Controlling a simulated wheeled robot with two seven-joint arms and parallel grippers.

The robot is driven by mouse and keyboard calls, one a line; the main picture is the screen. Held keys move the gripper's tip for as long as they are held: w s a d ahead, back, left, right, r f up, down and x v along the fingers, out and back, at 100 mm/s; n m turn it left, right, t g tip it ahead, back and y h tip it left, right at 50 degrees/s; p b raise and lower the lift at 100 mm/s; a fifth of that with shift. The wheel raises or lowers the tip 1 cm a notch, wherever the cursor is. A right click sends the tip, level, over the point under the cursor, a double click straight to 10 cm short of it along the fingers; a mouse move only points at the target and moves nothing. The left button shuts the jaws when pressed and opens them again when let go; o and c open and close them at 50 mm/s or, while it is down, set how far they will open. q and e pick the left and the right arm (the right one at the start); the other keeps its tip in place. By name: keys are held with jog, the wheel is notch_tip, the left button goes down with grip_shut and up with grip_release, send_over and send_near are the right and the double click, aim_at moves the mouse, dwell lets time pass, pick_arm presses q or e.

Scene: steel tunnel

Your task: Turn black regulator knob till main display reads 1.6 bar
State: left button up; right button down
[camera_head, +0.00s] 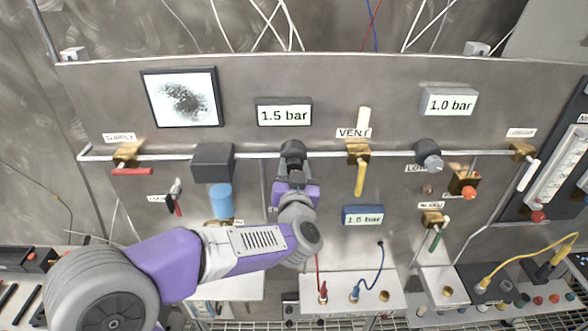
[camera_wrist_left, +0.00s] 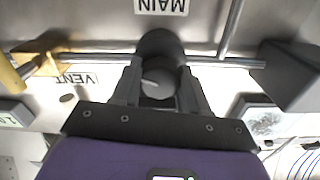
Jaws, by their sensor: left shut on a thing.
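The black regulator knob (camera_head: 292,149) sits on the pipe, under a display (camera_head: 284,115) reading 1.5 bar. My left gripper (camera_head: 293,172) reaches up to the knob from below and is shut on it. In the left wrist view the two fingers are on either side of the round knob (camera_wrist_left: 160,80), which has a pale mark on its face. A MAIN label (camera_wrist_left: 161,6) shows upside down beside the knob there; in the head view my arm hides it. My right gripper is not in view.
A yellow-handled VENT valve (camera_head: 360,178) stands right of the knob, a grey block (camera_head: 212,162) with a blue cylinder left. Another display (camera_head: 449,103) reads 1.0 bar above a second dark knob (camera_head: 428,152). A small blue-framed display (camera_head: 362,216) is blurred, perhaps 1.6 bar.

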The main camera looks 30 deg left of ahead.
pick_arm(q)
jog(key=shift+c, duration=0.7)
jog(key=shift+r+m+p, duration=0.15)
jog(key=shift+m+p, duration=0.45)
jog(key=shift+m, duration=0.3)
jog(key=o, duration=1.1)
jog(key=shift+c, duration=0.2)
